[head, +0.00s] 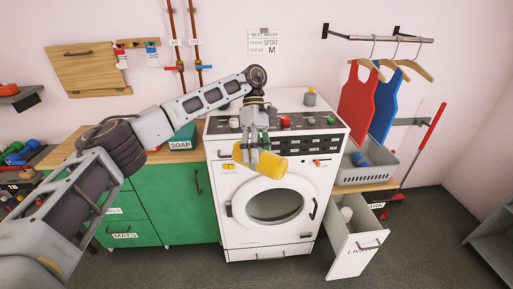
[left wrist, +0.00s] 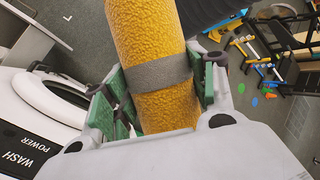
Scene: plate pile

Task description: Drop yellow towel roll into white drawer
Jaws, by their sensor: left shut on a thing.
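My left gripper (head: 251,150) is shut on the yellow towel roll (head: 271,165) and holds it in front of the washing machine's upper front. In the left wrist view the roll (left wrist: 148,60) has a grey band and sits between the green-padded fingers (left wrist: 155,95). The white drawer (head: 357,246) stands pulled out at the lower right of the machine. It holds a pale rounded thing (head: 347,214) near its back. The roll is above and to the left of the drawer, apart from it. My right gripper is not in view.
The washing machine (head: 232,252) stands in the middle, its round door shut. A grey basket (head: 378,177) sits on the counter above the drawer. Red and blue vests hang above it. Green cabinets (head: 175,205) stand at left. The floor right of the drawer is clear.

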